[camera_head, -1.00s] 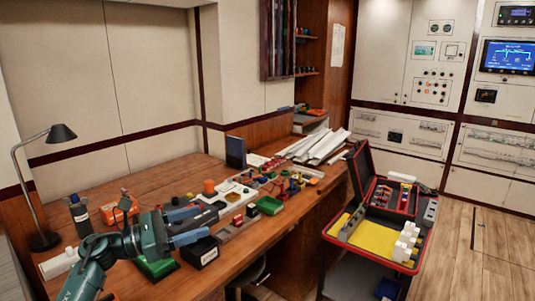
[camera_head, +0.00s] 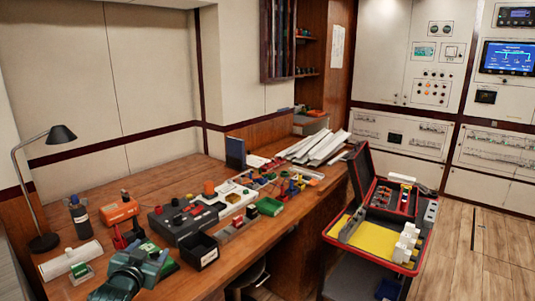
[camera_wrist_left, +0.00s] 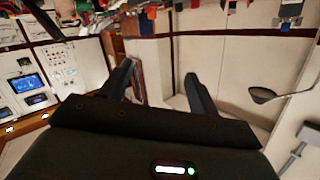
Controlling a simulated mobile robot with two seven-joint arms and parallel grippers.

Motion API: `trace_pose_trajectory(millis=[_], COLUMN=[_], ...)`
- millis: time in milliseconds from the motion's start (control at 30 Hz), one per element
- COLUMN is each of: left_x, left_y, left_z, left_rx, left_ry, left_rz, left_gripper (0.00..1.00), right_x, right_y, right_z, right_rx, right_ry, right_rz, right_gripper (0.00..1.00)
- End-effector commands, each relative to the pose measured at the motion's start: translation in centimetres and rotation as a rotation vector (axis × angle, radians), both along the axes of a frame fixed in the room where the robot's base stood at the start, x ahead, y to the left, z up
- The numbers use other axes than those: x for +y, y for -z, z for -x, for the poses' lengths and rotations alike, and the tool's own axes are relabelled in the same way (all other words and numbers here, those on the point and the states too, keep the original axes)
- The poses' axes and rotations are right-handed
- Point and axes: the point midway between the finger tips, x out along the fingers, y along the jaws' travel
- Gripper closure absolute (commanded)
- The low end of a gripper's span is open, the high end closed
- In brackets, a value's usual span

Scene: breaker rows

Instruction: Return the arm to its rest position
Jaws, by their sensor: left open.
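My left arm's teal wrist (camera_head: 132,272) shows at the bottom left of the head view, over the front edge of the wooden bench (camera_head: 225,262). Its fingers cannot be made out there. In the left wrist view my left gripper (camera_wrist_left: 157,75) shows two dark fingers well apart with nothing between them. That view is turned over, with the bench things along its top edge. My right gripper is in neither view.
Near the arm stand a black open box (camera_head: 201,253), a grey device with knobs (camera_head: 183,221), a dark bottle (camera_head: 80,218), an orange device (camera_head: 119,211) and a desk lamp (camera_head: 45,240). An open red-edged case (camera_head: 378,235) stands at right. The floor (camera_head: 490,265) beyond is clear.

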Motion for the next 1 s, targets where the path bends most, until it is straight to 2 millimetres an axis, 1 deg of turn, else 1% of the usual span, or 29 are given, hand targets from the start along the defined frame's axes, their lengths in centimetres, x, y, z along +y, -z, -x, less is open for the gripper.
trace_pose_trajectory(millis=[33, 67, 100, 167, 200, 267, 300, 367, 400, 500, 600, 700, 733, 833, 1000], left_x=[-1.3, -2.1, -3.2, -4.9, -6.1, -8.0, -9.2, -10.8, -11.8, -13.9, -15.2, -15.9, -16.0, -16.2, -16.2], left_y=[2.4, 3.6, 5.3, 7.8, 9.4, 11.7, 13.0, 14.5, 15.3, 16.4, 16.8, 16.8, 16.8, 16.8, 16.8], left_z=[1.8, 2.9, 4.6, 7.5, 9.6, 13.2, 15.7, 19.5, 21.9, 27.1, 30.9, 33.0, 33.4, 34.0, 34.0], left_rx=[0.035, 0.052, 0.078, 0.12, 0.15, 0.197, 0.229, 0.275, 0.305, 0.368, 0.413, 0.439, 0.443, 0.451, 0.451], left_ry=[0.021, 0.032, 0.05, 0.075, 0.092, 0.117, 0.132, 0.151, 0.161, 0.178, 0.183, 0.185, 0.186, 0.186, 0.186], left_rz=[0.009, 0.015, 0.024, 0.042, 0.057, 0.084, 0.104, 0.136, 0.158, 0.209, 0.249, 0.272, 0.278, 0.284, 0.284], left_gripper=[0.39, 0.39, 0.39, 0.39, 0.39, 0.39, 0.39, 0.39, 0.39, 0.39, 0.39, 0.39, 0.39, 0.39, 0.39], right_x=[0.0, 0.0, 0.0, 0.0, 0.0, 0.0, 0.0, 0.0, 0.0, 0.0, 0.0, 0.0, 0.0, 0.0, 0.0], right_y=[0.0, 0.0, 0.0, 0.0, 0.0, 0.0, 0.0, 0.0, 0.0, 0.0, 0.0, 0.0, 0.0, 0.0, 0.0], right_z=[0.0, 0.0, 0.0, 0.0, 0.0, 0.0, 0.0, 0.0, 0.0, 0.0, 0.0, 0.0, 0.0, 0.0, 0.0], right_rx=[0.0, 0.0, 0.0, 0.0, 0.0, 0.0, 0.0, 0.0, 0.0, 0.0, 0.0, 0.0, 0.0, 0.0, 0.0], right_ry=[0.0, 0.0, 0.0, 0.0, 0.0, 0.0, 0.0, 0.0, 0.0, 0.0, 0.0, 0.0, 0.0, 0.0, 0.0], right_rz=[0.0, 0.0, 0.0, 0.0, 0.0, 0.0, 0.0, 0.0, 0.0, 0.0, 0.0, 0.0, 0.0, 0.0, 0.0], right_gripper=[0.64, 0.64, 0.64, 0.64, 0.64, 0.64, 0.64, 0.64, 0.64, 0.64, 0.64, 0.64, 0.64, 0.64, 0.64])
